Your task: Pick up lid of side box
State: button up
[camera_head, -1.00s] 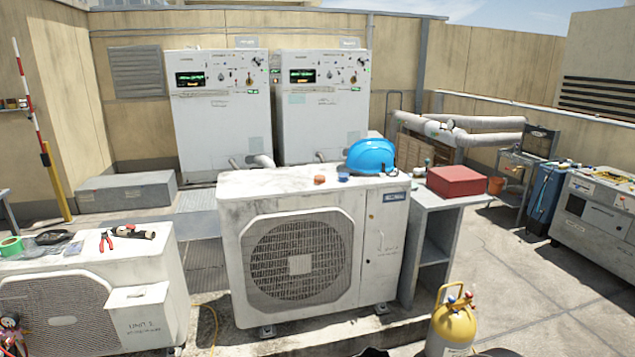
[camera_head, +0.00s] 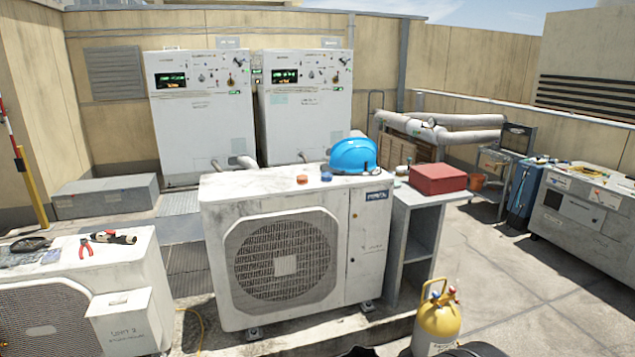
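A small white side box (camera_head: 127,322) sits on the front right of the left condenser unit (camera_head: 135,262). Its lid (camera_head: 120,301) is a pale, slightly sloped top and appears to rest on the box. Handwritten marking shows on the box's front. My gripper cannot be made out; only dark shapes show at the bottom edge, and I cannot tell what they are.
A middle condenser (camera_head: 287,255) carries a blue helmet (camera_head: 353,157). A grey shelf (camera_head: 410,245) with a red box (camera_head: 437,178) stands beside it. A yellow gas cylinder (camera_head: 437,318) stands in front. Red pliers (camera_head: 87,246) lie on the left unit. Open paving is at right.

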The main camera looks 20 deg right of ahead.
aim_at(136, 299)
jog(key=i+j+u, duration=0.15)
jog(key=i+j, duration=0.5)
jog(key=j, duration=0.35)
jog(key=i+j+u, duration=0.1)
jog(key=i+j, duration=0.6)
jog(key=j, duration=0.2)
jog(key=i+j+u, duration=0.15)
jog(key=i+j, duration=0.6)
jog(key=j, duration=0.1)
